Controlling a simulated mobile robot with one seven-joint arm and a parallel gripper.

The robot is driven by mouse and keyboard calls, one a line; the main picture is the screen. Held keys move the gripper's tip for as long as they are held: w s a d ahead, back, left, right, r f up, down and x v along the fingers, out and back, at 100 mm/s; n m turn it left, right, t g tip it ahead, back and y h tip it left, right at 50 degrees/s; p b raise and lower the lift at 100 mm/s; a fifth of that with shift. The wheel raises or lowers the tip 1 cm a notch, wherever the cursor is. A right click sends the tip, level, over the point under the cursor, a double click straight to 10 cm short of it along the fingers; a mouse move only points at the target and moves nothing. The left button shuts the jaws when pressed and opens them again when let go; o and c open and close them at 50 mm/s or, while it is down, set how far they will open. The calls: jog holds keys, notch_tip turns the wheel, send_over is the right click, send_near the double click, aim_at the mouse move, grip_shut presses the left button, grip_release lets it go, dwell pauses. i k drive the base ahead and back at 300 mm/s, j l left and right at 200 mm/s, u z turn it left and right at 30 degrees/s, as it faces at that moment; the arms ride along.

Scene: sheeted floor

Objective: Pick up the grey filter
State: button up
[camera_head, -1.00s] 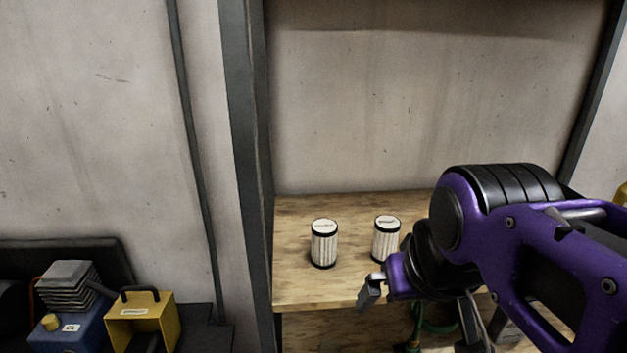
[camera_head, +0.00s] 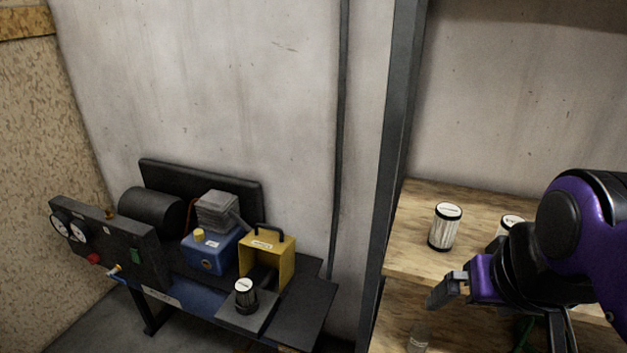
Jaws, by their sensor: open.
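A pale pleated filter (camera_head: 445,228) with black end bands and a white top stands upright on the wooden shelf. A second filter (camera_head: 510,223) stands to its right, mostly hidden behind my arm. A darker grey cylinder (camera_head: 245,296) with a white top, which looks like a filter, stands on a grey plate on the bench at lower left. My purple and black gripper (camera_head: 498,322) is open, in front of the shelf's front edge and below the two pale filters in the picture. I see nothing between its fingers.
The bench (camera_head: 318,310) carries a yellow box (camera_head: 268,258) with a handle, a blue unit (camera_head: 208,255) and a gauge panel (camera_head: 110,245). A dark upright post (camera_head: 395,130) separates bench and shelf. A clear bottle (camera_head: 418,340) stands below the shelf.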

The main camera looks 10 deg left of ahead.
aim_at(244, 287)
jog(key=k+u, duration=0.1)
jog(key=u, duration=0.25)
jog(key=k+u, duration=0.1)
jog(key=u, duration=0.3)
jog(key=k+j+u, duration=0.1)
jog(key=u, duration=0.25)
